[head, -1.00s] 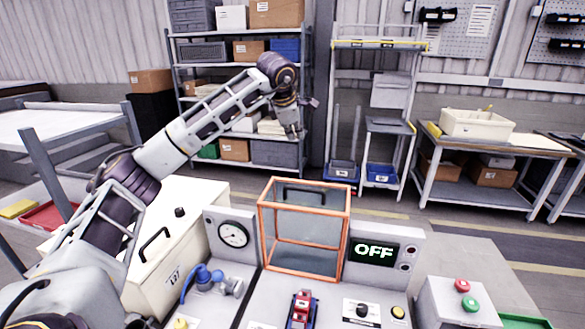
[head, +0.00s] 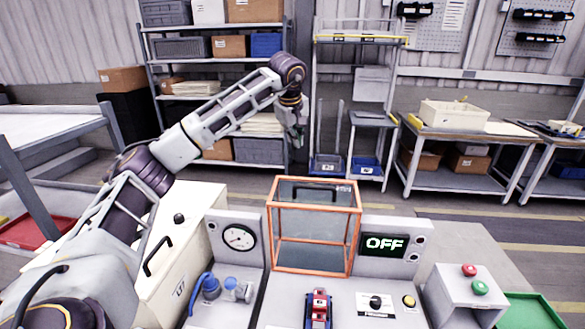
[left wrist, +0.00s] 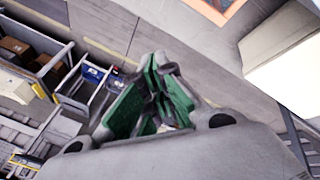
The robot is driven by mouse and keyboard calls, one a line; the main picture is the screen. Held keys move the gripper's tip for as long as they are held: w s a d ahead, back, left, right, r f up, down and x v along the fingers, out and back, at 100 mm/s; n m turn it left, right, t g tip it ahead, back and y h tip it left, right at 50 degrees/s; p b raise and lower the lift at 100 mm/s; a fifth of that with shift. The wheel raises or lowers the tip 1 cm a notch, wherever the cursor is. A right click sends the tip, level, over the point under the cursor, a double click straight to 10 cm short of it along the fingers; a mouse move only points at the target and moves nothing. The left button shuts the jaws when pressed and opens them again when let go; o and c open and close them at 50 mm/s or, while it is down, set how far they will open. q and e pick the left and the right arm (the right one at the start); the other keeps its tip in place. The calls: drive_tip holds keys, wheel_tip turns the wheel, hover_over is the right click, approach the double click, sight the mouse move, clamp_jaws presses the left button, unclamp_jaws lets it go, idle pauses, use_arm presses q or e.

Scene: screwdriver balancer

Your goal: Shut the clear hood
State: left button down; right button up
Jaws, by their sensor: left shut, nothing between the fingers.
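The clear hood (head: 357,228) is a see-through box with an orange frame. In the head view it stands raised at the back of the grey machine, between the gauge panel and the OFF display. Its dark handle (head: 315,191) is near the top. A red and blue part (head: 318,308) sits uncovered in front of it. My left gripper (head: 299,138) is in the air above and beyond the hood, apart from it. In the left wrist view its green fingers (left wrist: 155,98) are shut and empty. My right gripper is not seen.
A round gauge (head: 239,237) is left of the hood, and the OFF display (head: 385,245) is right. A blue clamp-like fitting (head: 208,287) sits in front of the gauge. A box with red and green buttons (head: 455,292) stands at right. Shelves (head: 215,60) are behind.

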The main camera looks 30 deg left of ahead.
use_arm(q)
drive_tip(key=m, duration=0.6)
drive_tip(key=s+m, duration=0.1)
drive_tip(key=m, duration=0.2)
drive_tip(key=shift+a+f+g, duration=0.15)
drive_tip(key=shift+f+g, duration=0.05)
drive_tip(key=shift+g, duration=0.2)
wheel_tip(320, 180, down, 9)
drive_tip(key=p, duration=0.1)
drive_tip(key=shift+s+f, duration=0.2)
drive_tip(key=shift+s, duration=0.05)
idle(1.1)
idle(0.6)
